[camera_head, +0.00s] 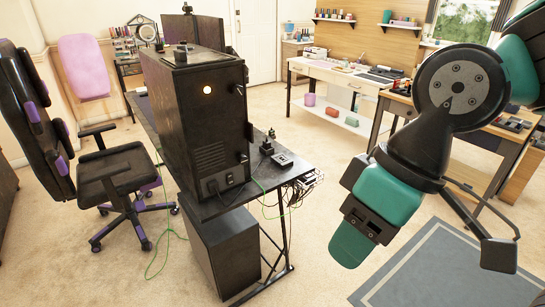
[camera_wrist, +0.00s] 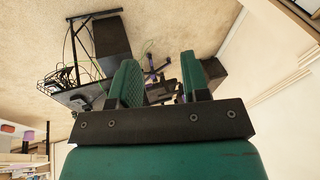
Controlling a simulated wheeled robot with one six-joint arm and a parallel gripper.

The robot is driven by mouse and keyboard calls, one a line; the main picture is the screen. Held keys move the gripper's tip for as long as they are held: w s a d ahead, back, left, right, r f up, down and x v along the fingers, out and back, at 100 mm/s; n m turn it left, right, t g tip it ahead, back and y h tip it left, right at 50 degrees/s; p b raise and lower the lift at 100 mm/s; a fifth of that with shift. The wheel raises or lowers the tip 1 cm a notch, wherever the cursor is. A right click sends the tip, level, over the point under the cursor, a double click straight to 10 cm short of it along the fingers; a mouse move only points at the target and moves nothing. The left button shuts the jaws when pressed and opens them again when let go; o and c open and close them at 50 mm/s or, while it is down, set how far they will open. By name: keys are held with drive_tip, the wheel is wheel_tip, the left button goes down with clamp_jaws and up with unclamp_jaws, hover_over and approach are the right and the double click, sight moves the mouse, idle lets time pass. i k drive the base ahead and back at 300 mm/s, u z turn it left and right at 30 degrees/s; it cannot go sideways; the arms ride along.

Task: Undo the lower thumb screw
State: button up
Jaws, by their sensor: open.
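My gripper (camera_head: 352,240) hangs to the right of the desk, clear of the case and apart from both screws. In the wrist view my gripper (camera_wrist: 162,82) has its two green fingers spread with nothing held between them. I cannot make out the screws in the wrist view.
A black box (camera_head: 225,250) stands under the desk, with green cables hanging nearby. Small dark items (camera_head: 268,146) sit on the desk's right end. An office chair (camera_head: 120,180) is at left. A white workbench (camera_head: 340,80) stands behind. Carpet between desk and arm is clear.

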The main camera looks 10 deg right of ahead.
sight(243, 159)
drive_tip(key=i, duration=0.45)
drive_tip(key=z, duration=0.85)
drive_tip(key=k, duration=0.45)
drive_tip(key=u, duration=0.55)
drive_tip(key=i, duration=0.4)
drive_tip(key=z, duration=0.05)
